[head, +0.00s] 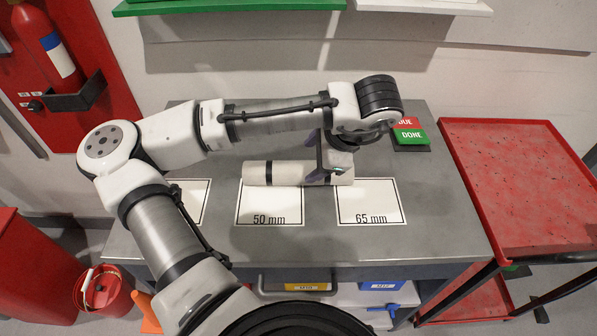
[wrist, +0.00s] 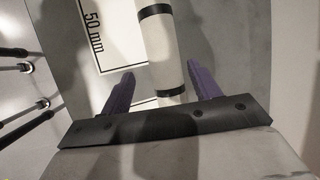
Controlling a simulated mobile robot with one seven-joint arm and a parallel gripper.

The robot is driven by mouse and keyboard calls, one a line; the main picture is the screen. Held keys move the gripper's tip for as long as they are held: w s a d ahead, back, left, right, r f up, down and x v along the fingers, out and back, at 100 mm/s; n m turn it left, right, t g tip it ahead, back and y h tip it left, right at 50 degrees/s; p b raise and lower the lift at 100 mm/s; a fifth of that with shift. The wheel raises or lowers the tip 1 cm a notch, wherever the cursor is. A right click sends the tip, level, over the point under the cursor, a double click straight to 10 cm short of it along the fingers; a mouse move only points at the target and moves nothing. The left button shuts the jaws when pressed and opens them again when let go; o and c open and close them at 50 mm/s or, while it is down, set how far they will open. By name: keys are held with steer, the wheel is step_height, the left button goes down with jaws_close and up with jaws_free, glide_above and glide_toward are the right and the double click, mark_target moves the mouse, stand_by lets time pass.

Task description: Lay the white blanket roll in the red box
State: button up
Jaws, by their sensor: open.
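The white blanket roll (head: 286,173), a cylinder with black bands, lies lengthwise left to right on the grey bench, across the tops of the marked 50 mm and 65 mm squares. My gripper (head: 327,176) is over the right part of the roll. In the wrist view, the open purple-grey fingers (wrist: 160,68) stand on either side of the roll (wrist: 160,50), with gaps visible; one end is hidden behind the gripper's palm. The red box (head: 32,275) stands on the floor at the lower left, cut by the picture's edge; its inside is hardly visible.
A red bucket (head: 104,291) and orange cone (head: 146,312) stand near the red box. A red-topped cart (head: 520,180) is right of the bench (head: 440,225). A red and green DUE/DONE sign (head: 410,133) sits at the back right. Drawers are below the front edge.

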mark_target(301, 168)
steer(key=shift+w+p+x, duration=0.1)
steer(key=shift+p+x, duration=0.1)
steer(key=shift+x, duration=1.9)
steer(key=shift+w+p+x, duration=0.15)
steer(key=shift+x, duration=2)
steer(key=shift+d, duration=0.25)
steer(key=c, duration=1.2)
step_height(301, 168, up, 20)
steer(key=shift+s+b, duration=0.15)
steer(key=shift+b, duration=0.25)
